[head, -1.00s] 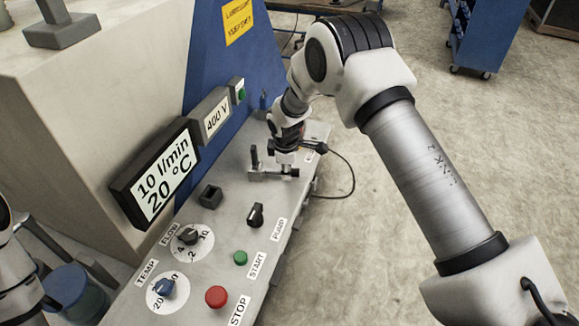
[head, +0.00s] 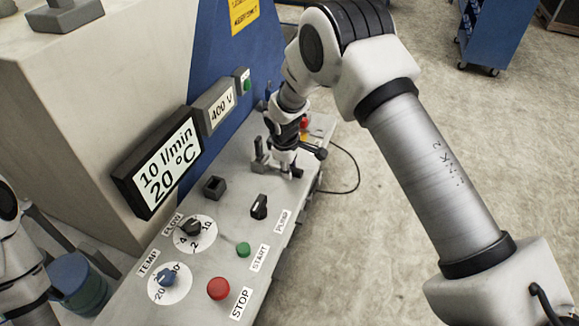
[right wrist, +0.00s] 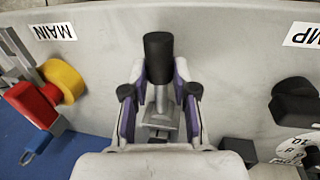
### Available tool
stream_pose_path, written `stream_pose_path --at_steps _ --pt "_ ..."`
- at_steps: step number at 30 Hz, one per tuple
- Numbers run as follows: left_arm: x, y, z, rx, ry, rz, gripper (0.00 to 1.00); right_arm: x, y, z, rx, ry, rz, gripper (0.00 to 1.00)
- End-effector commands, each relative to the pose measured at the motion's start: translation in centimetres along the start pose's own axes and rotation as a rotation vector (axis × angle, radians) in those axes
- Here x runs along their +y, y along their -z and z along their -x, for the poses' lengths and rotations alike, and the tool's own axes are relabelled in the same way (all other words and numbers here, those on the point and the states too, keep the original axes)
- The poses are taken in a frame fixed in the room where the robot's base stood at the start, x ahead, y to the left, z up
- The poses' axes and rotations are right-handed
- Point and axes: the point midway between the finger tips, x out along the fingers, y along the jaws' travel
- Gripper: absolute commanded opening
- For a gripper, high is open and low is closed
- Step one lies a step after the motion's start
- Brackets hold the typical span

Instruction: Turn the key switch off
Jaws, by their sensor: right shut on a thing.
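The key switch is a lever with a black handle (head: 320,153) near the far end of the grey control panel. In the right wrist view its black handle (right wrist: 158,58) sticks out toward the panel's front edge, above a grey metal shaft and base. A grey bracket with a tall post (head: 258,158) stands beside it. My right gripper (head: 293,168) reaches down over the panel. In the right wrist view its fingers (right wrist: 158,108) stand on both sides of the lever, shut on it below the handle. The contact point is partly hidden. My left gripper is out of view.
A red and yellow switch (right wrist: 48,92) stands by the MAIN label, close to my right gripper. The black PUMP knob (head: 259,206), green START button (head: 243,250) and red STOP button (head: 218,289) lie nearer. A display (head: 158,165) stands behind the panel.

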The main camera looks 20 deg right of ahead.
Motion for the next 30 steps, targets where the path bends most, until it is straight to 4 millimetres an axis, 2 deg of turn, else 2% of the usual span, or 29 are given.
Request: stream_pose_path --at_steps 1,9,10,12,23,26,30 --pt "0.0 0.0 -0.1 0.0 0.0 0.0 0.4 -0.6 -0.4 -0.6 -0.014 0.013 -0.002 0.0" --pt "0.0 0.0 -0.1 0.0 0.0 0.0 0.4 -0.6 -0.5 -0.6 -0.014 0.014 -0.002 0.0" --pt "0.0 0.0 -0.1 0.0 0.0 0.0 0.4 -0.6 -0.5 -0.6 -0.014 0.014 -0.002 0.34" --pt "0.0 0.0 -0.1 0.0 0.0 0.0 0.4 -0.5 -0.4 -0.5 -0.013 0.012 -0.002 0.53" --pt "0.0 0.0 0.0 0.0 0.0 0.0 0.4 -0.2 -0.1 0.4 -0.005 0.005 -0.002 0.53" --pt "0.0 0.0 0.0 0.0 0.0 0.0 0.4 -0.1 -0.1 2.0 -0.005 0.004 -0.001 0.53" --pt "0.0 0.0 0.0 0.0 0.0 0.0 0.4 -0.1 -0.1 5.6 -0.004 0.003 -0.002 0.53"
